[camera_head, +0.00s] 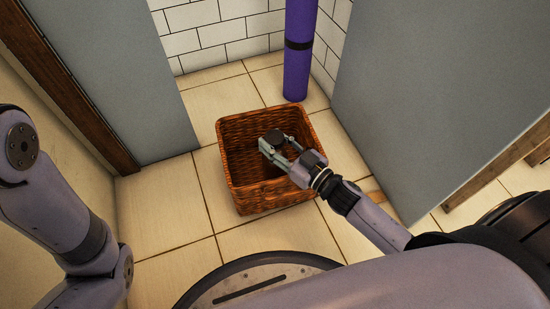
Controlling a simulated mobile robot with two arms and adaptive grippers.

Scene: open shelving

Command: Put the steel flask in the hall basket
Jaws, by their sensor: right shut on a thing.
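The brown wicker basket (240,203) stands on the tiled floor. My right gripper (272,145) reaches in from the right and is over the basket's opening, inside its rim outline. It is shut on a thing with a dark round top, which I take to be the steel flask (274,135). Most of its body is hidden below the fingers, and I cannot tell whether it touches the basket floor. No other thing shows in the basket. My left arm shows at the left edge, but its gripper is out of view.
A purple rolled mat (298,55) with a black band stands upright behind the basket, by the white brick wall (215,35). Grey panels (425,90) flank the basket on the left and right. Floor tiles in front of the basket are clear up to my base.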

